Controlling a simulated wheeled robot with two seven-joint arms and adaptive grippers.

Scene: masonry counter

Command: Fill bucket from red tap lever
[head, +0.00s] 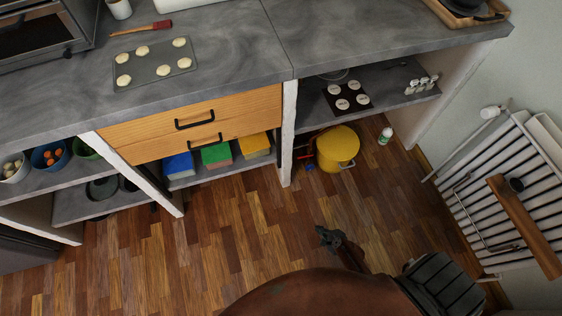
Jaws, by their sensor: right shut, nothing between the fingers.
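A yellow bucket-like container (339,144) stands on the wooden floor under the right part of the counter, with a grey handle at its lower right side. Its top looks plain yellow, and I cannot tell whether it is open. Small red and blue parts (303,150) show just left of it, partly in shadow; I cannot tell whether one is the tap lever. My right gripper (327,238) is shut and empty, over the floor in front of the counter and well apart from the container. My left gripper is not in view.
A white post (288,134) stands left of the container. A low shelf (402,98) with a dark tray of white discs hangs over it. A small green-and-white bottle (385,136) stands to its right. A white radiator (500,190) lines the right wall. The floor between is clear.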

